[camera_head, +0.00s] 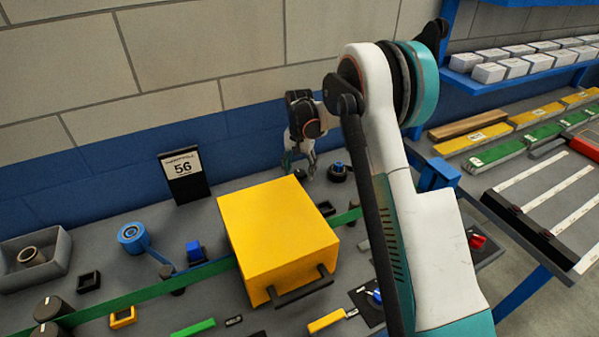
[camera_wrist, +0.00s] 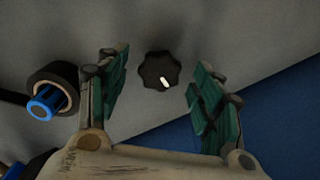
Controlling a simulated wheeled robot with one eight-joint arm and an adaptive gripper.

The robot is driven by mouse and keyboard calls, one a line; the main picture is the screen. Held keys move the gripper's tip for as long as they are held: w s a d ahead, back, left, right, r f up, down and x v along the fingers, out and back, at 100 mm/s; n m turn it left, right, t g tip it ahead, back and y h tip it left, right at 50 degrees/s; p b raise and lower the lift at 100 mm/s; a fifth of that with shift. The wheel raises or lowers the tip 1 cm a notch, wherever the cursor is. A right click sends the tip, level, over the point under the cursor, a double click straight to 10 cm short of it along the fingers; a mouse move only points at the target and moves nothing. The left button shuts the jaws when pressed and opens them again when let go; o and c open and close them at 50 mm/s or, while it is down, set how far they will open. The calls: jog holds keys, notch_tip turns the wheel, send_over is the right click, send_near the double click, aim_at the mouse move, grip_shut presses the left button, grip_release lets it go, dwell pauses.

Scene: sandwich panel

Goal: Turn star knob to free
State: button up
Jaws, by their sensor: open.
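The star knob (camera_wrist: 159,71) is a small black lobed knob with a white mark, on the grey panel in the wrist view. The mark points down and slightly right in that picture. My gripper (camera_wrist: 158,78) is open, its green-padded fingers to the left and right of the knob with a visible gap on each side. Nothing is held. In the head view my gripper (camera_head: 300,162) points down behind the yellow box; I cannot make out the star knob clearly there.
The large yellow box (camera_head: 275,225) stands in front of my gripper. A sign reading 56 (camera_head: 184,172) stands left, near the blue wall.

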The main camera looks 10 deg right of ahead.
jog(key=shift+f, duration=0.15)
jog(key=c, duration=1)
jog(key=shift+c, duration=0.2)
